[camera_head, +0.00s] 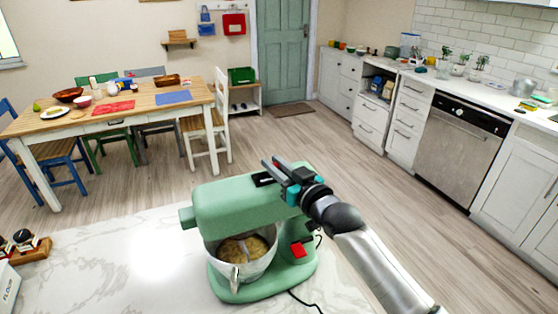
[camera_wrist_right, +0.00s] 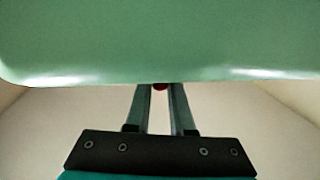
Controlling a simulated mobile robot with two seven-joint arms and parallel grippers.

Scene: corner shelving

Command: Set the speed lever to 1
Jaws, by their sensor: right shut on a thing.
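A green stand mixer (camera_head: 240,205) stands on the marble counter, its head lowered over a metal bowl (camera_head: 262,262) that holds a yellowish mix. My right gripper (camera_head: 273,168) reaches over the far right side of the mixer head. In the wrist view, the mixer's green body (camera_wrist_right: 160,40) fills the top. The two fingers (camera_wrist_right: 160,100) are close together around a small red knob (camera_wrist_right: 160,86), apparently the speed lever's, partly hidden by the green body. The lever's setting cannot be read. My left gripper is not in view.
The marble counter (camera_head: 130,260) is clear left of the mixer, except for small jars (camera_head: 25,240) and a flour box (camera_head: 8,285) at the far left. A red part (camera_head: 298,250) sits on the mixer base, and a black cord lies beside it. A dining table stands behind.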

